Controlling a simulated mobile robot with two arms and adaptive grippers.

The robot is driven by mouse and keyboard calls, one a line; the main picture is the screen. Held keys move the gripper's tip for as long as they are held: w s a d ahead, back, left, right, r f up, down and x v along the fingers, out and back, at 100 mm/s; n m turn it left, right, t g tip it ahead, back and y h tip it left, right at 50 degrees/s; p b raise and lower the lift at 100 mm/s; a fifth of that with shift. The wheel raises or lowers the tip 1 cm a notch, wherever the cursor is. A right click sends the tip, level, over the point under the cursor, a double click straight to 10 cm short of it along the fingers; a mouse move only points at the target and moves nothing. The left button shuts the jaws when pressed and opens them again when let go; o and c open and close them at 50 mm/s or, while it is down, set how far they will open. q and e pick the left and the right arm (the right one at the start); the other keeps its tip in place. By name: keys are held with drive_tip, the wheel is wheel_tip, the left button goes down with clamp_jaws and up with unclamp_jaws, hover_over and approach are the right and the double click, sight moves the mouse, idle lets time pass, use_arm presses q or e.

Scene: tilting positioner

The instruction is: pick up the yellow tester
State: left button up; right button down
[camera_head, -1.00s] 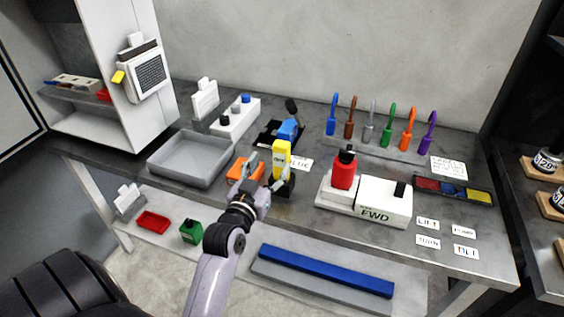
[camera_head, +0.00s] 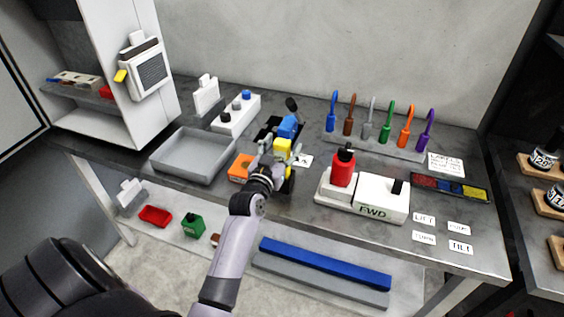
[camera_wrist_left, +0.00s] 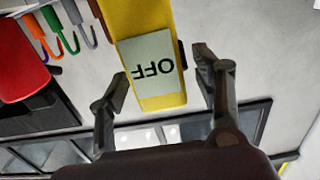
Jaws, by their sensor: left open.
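The yellow tester (camera_head: 282,148) stands upright on the bench, just in front of the blue piece (camera_head: 288,127). In the left wrist view the yellow tester (camera_wrist_left: 152,100) shows a grey label reading "OFF", upside down in the picture. My left gripper (camera_head: 276,160) is at the tester and hides its lower part in the head view. In the left wrist view my left gripper (camera_wrist_left: 164,88) is open, with one finger on each side of the tester. Gaps show between the fingers and the tester. My right gripper is not in view.
An orange block (camera_head: 240,166) lies just left of my left gripper. The white FWD box (camera_head: 382,200) and a red unit (camera_head: 342,170) stand to the right. A grey tray (camera_head: 193,157) is at the left. Coloured hooks stand behind.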

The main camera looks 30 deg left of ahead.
use_arm(q)
drive_tip(key=shift+c, duration=0.4)
drive_tip(key=c, duration=1.2)
drive_tip(key=shift+o, duration=0.2)
drive_tip(key=shift+r, duration=0.1)
